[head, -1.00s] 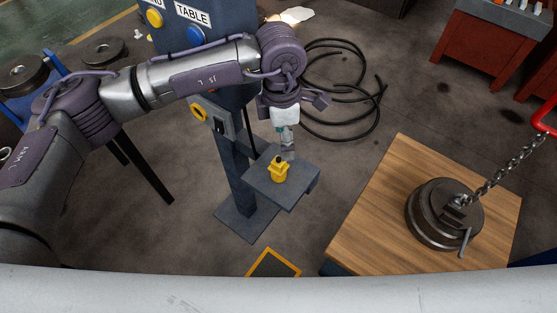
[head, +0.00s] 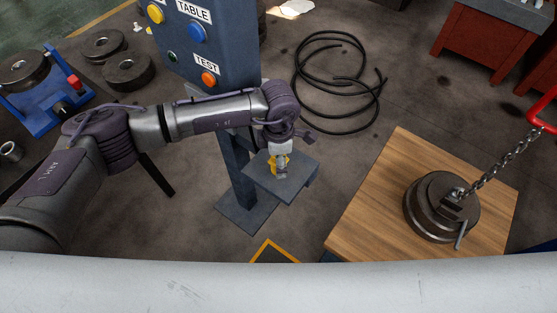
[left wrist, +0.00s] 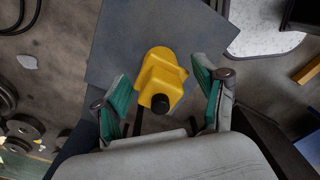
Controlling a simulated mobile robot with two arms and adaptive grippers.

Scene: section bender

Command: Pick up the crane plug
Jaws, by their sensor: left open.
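The crane plug, yellow with a black round end, stands on a small grey shelf; it shows in the left wrist view (left wrist: 160,75) and, partly hidden by my gripper, in the head view (head: 284,160). The shelf (head: 300,181) sticks out from a grey post, and its flat top also shows in the left wrist view (left wrist: 110,60). My left gripper (head: 281,172) points down over the plug. In the left wrist view its green-padded fingers (left wrist: 160,92) are open, one on each side of the plug, with gaps between. My right gripper is not in view.
A blue-grey control column (head: 222,50) with coloured buttons stands behind my left arm. A wooden table (head: 375,205) at right bears a dark round weight (head: 435,210) on a chain (head: 500,165). A black cable coil (head: 335,85) lies on the floor.

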